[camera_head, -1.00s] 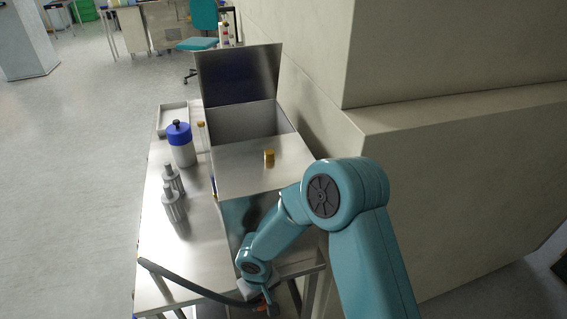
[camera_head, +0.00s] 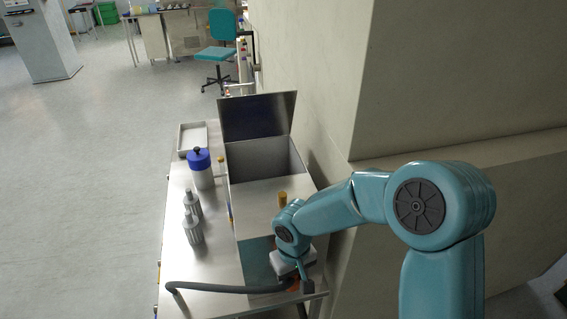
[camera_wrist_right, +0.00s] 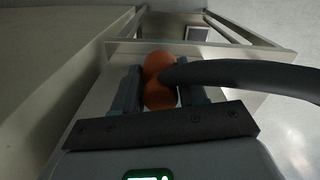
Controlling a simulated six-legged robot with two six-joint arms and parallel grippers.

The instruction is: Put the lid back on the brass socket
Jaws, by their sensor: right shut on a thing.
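A brass-coloured cylinder (camera_head: 283,197) stands upright on the top of a steel box, partly covered by my right wrist; I take it for the brass socket. My right gripper (camera_wrist_right: 160,92) is shut on a rounded orange-brown piece (camera_wrist_right: 157,72), which sits between its two fingers. Whether this piece is the lid I cannot tell. In the head view the right gripper (camera_head: 293,268) is in front of and below the brass cylinder, apart from it, and its fingertips are largely hidden. My left gripper is not in view.
A dark curved hose (camera_head: 225,289) runs to the right gripper. The steel box (camera_head: 258,205) has an opening behind and a raised cover (camera_head: 258,116). A blue-topped container (camera_head: 202,172), two grey fittings (camera_head: 192,228) and a white tray (camera_head: 193,137) stand left. A wall (camera_head: 335,90) rises right.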

